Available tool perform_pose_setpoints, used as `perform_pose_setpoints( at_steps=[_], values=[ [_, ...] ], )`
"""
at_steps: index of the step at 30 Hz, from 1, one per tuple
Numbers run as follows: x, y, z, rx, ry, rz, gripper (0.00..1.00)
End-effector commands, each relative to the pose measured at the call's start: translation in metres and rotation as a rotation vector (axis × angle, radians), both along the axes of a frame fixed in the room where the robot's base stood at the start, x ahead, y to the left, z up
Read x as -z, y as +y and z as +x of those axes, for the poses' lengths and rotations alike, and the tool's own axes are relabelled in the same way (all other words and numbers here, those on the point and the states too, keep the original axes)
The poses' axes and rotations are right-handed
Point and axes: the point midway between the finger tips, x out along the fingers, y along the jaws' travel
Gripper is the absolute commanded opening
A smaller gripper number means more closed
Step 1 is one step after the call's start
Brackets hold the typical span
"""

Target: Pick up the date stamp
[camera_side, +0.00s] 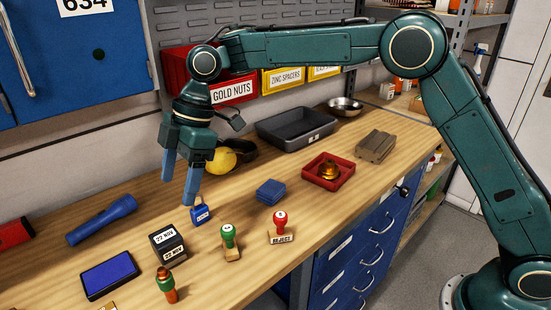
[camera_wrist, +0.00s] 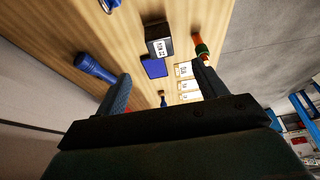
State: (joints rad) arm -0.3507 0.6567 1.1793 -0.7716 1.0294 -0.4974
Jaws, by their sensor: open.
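The date stamp (camera_side: 168,245) is a black block with white "22 NOV" labels. In the wrist view the date stamp (camera_wrist: 157,40) is near the top, above the ink pad (camera_wrist: 154,67). My gripper (camera_side: 178,188) is open and empty, pointing down above the bench, higher than the stamp and apart from it. Its two fingers also show in the wrist view (camera_wrist: 166,88), spread wide.
A blue flashlight (camera_side: 102,219) lies left. Bare wood lies between the flashlight and date stamp.

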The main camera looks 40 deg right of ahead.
Motion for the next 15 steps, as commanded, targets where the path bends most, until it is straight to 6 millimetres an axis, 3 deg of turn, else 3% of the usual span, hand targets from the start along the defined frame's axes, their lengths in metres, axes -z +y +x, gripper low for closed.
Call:
perform_pose_setpoints(
  at_steps=[8,15],
  values=[
    [0.004,0.002,0.000,-0.004,0.002,0.000,0.71],
    [0.027,0.011,-0.001,-0.003,0.003,-0.001,0.71]
  ],
)
